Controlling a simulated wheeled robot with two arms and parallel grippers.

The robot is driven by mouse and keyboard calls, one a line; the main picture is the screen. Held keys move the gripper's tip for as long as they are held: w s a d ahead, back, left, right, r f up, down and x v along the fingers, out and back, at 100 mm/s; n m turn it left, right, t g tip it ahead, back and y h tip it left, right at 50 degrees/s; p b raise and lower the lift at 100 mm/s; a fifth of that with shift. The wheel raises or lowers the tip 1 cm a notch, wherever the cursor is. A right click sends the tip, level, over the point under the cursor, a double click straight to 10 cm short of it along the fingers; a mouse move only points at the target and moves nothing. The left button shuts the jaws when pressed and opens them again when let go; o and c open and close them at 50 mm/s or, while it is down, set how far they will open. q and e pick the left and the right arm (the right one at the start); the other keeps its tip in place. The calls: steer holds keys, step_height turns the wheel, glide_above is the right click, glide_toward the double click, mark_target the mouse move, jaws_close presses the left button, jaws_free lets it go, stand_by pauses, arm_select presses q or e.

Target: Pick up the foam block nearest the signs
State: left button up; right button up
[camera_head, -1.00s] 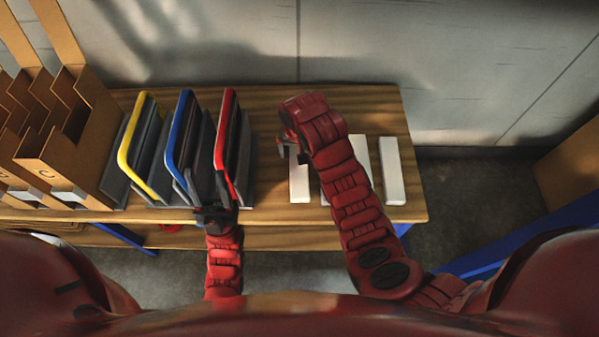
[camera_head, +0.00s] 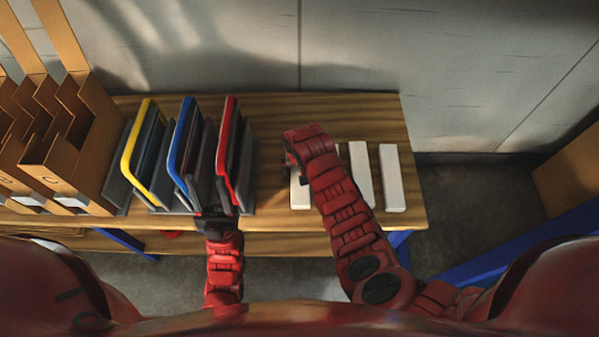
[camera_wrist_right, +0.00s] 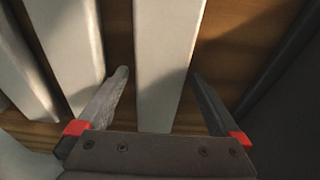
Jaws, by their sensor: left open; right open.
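Several white foam blocks lie side by side on the wooden table. The block nearest the signs (camera_head: 301,192) is the leftmost, partly hidden under my right gripper (camera_head: 291,163). In the right wrist view, that block (camera_wrist_right: 167,45) lies between the open fingers of my right gripper (camera_wrist_right: 160,76), with a gap on each side; I cannot tell whether the fingertips are down at its height. The red-edged sign (camera_head: 226,135), blue-edged sign (camera_head: 180,140) and yellow-edged sign (camera_head: 135,140) stand left of the blocks. My left gripper (camera_head: 213,213) is open at the red sign's near lower edge.
Another block (camera_head: 361,172) and the rightmost block (camera_head: 391,178) lie to the right; the neighbouring block (camera_wrist_right: 72,45) is close beside the fingers. A cardboard rack (camera_head: 75,165) stands at the table's left. A wall (camera_head: 400,50) closes the back.

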steer(key=c, duration=1.2)
steer(key=shift+c, duration=0.2)
steer(key=shift+r, duration=0.1)
